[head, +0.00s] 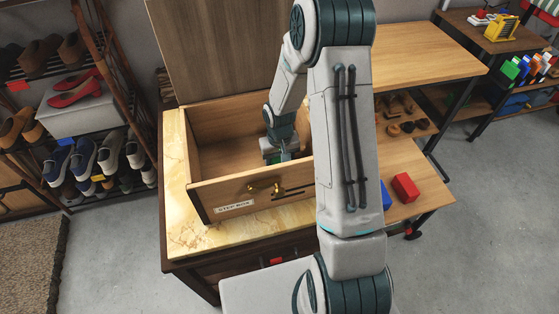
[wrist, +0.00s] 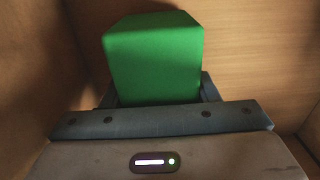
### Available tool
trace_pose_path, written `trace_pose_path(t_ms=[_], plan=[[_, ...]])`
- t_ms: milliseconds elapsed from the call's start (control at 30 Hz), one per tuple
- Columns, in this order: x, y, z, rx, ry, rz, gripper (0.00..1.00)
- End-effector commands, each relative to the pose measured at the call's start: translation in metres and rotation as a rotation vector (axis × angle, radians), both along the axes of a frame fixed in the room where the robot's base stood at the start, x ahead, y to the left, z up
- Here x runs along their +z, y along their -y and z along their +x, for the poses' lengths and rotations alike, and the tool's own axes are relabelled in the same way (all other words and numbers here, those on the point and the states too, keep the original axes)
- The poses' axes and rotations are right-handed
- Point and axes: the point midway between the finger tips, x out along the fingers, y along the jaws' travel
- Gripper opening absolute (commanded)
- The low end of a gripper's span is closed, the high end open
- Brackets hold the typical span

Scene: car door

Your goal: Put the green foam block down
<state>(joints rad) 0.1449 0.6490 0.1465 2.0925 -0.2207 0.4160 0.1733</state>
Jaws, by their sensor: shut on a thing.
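The green foam block (wrist: 153,58) is between the fingers of my gripper (wrist: 155,92) in the wrist view, with wooden walls around it. In the head view, my gripper (head: 283,157) is down inside an open wooden box (head: 222,195), near its right side. My gripper is shut on the block. Whether the block touches the box floor cannot be told. My own arm hides the right part of the box.
The box's lid (head: 215,50) stands raised behind it. A gold latch (head: 264,187) and a label (head: 234,207) are on its front. A red block (head: 405,187) and a blue block (head: 386,195) lie on the wooden surface to the right. A shoe rack (head: 85,125) stands left.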

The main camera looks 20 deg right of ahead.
Motion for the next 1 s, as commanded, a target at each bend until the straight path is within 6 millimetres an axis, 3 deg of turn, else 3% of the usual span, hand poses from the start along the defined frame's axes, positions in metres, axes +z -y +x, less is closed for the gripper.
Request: trace_pose_path(t_ms=[367,400,467,800,1000], plan=[[-0.006,0.0,0.0,-0.001,0.002,0.0,0.32],[-0.005,0.0,0.0,-0.001,0.002,0.0,0.62],[-0.004,0.0,0.0,-0.001,0.002,0.0,0.76],[-0.002,0.0,0.0,-0.001,0.002,0.0,0.76],[0.02,0.001,0.002,-0.004,0.006,0.0,0.76]])
